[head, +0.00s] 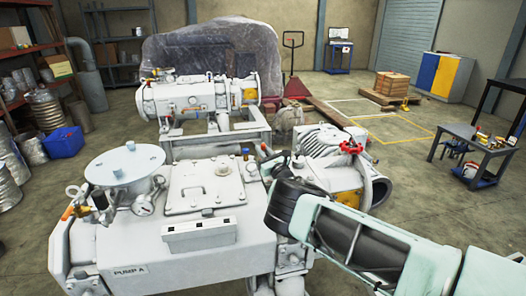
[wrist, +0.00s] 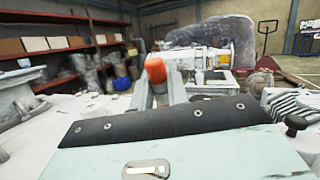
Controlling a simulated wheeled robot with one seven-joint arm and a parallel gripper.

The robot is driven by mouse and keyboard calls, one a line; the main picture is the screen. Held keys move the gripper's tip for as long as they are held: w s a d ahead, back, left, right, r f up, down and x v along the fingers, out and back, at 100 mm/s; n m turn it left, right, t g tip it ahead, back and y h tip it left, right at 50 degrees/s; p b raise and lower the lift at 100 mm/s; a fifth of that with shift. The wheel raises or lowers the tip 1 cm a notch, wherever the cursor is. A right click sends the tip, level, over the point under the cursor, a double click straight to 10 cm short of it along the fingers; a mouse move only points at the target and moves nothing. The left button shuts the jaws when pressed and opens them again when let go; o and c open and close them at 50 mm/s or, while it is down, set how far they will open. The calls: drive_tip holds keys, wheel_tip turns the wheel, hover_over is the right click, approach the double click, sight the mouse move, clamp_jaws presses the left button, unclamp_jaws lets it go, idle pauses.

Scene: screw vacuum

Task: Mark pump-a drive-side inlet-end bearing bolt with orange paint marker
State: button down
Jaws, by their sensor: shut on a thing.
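Pump A (head: 190,255), a large pale grey machine with a "PUMP A" label, fills the front of the head view. My gripper (head: 270,166) is over its right part, beside the flat bolted cover (head: 205,186), and mostly hidden by my wrist. In the wrist view my gripper (wrist: 158,92) is shut on the orange paint marker (wrist: 155,70), whose orange end stands up between the pale fingers. I cannot make out the drive-side inlet-end bearing bolt in either view. I cannot tell whether the marker touches the pump.
A ribbed unit (head: 322,140) and a red valve handle (head: 350,148) stand close to the right of my gripper. A second pump (head: 200,97) is behind, before a wrapped load (head: 215,55). A work table (head: 465,140) is at right. The floor between is mostly clear.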

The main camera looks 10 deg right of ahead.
wheel_tip(320, 180, up, 6)
drive_tip(key=p, duration=0.6)
idle(0.4)
